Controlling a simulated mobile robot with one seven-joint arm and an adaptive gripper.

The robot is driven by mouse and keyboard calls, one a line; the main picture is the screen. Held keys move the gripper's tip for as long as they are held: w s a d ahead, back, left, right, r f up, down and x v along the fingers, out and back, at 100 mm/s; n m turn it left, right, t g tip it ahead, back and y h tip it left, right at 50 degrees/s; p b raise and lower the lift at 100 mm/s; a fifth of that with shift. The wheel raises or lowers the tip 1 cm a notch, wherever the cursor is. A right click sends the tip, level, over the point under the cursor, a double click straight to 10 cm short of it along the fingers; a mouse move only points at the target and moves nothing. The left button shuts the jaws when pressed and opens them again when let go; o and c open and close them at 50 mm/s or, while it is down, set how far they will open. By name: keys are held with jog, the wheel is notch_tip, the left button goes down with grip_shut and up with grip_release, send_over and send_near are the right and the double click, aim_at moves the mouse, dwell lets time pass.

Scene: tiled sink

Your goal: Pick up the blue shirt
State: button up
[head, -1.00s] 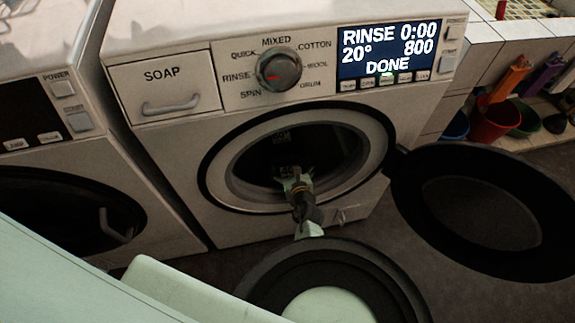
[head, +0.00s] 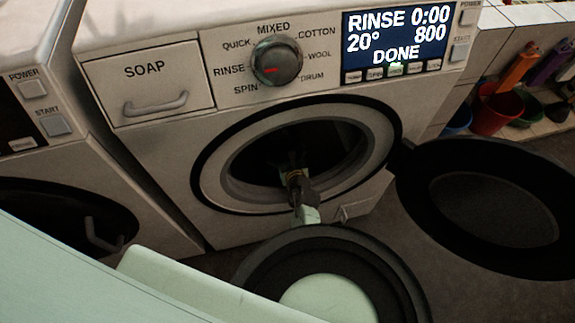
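The washing machine (head: 245,222) stands ahead with its round door swung open to the right. My gripper (head: 294,178) reaches in through the front opening, and its fingertips are lost in the dark drum (head: 320,140). I cannot tell whether it is open or shut. No blue shirt can be made out; the inside of the drum is too dark to tell what lies there.
The open door (head: 485,205) sticks out to the right of the opening. A second machine (head: 150,180) stands close on the left. Buckets, one of them red (head: 497,112), stand at the right by the tiled ledge. The display reads DONE.

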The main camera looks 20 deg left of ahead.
jog(key=c, duration=1.2)
